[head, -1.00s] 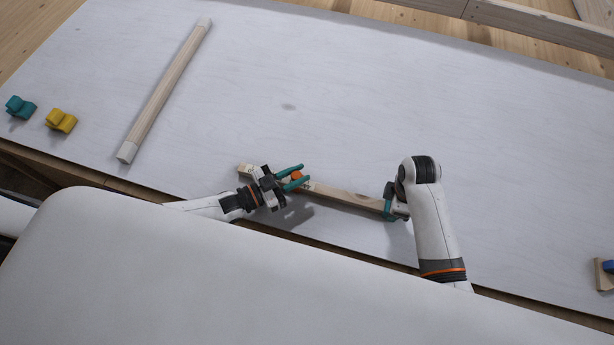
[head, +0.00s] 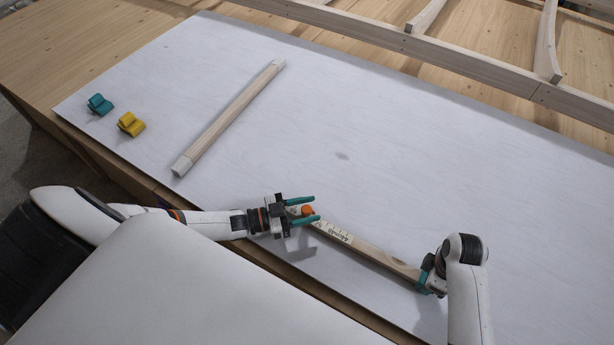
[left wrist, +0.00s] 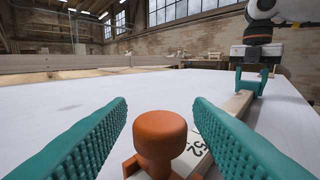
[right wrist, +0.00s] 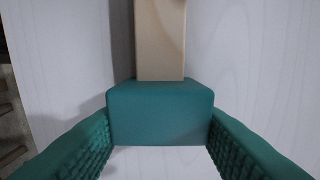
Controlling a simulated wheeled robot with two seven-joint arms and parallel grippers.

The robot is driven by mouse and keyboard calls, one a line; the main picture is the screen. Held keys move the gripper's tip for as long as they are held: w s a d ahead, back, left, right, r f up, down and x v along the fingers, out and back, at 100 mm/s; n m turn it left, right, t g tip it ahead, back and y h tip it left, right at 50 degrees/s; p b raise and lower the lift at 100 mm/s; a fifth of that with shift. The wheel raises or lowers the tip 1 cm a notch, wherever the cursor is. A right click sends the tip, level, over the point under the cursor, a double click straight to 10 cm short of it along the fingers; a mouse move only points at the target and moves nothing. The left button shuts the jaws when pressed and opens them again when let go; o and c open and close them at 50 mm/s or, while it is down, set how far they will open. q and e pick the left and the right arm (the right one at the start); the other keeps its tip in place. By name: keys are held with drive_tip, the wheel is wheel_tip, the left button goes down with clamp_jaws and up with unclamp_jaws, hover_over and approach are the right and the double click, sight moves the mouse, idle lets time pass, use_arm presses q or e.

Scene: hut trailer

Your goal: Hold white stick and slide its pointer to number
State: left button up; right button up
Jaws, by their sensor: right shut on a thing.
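A light wooden stick (head: 372,252) with a white number scale (head: 333,232) lies diagonally low over the table. An orange knob (head: 307,210), the pointer, sits near its left end. My left gripper (head: 316,208) is open, with its teal fingers on either side of the knob. In the left wrist view the knob (left wrist: 160,135) stands between the fingers with gaps, and the scale (left wrist: 203,148) is partly hidden. My right gripper (head: 424,285) is shut on the stick's far right end. The right wrist view shows the stick (right wrist: 160,40) running into a teal block (right wrist: 160,112) between the fingers.
The white table (head: 480,190) is mostly clear. A longer wooden bar (head: 230,115) with pale ends lies at the left. A teal clip (head: 99,104) and a yellow clip (head: 131,124) lie beyond it. Wooden framing (head: 440,55) runs along the back edge.

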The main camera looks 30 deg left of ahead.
use_arm(q)
drive_tip(key=v, duration=1.2)
use_arm(e)
drive_tip(key=o, duration=1.2)
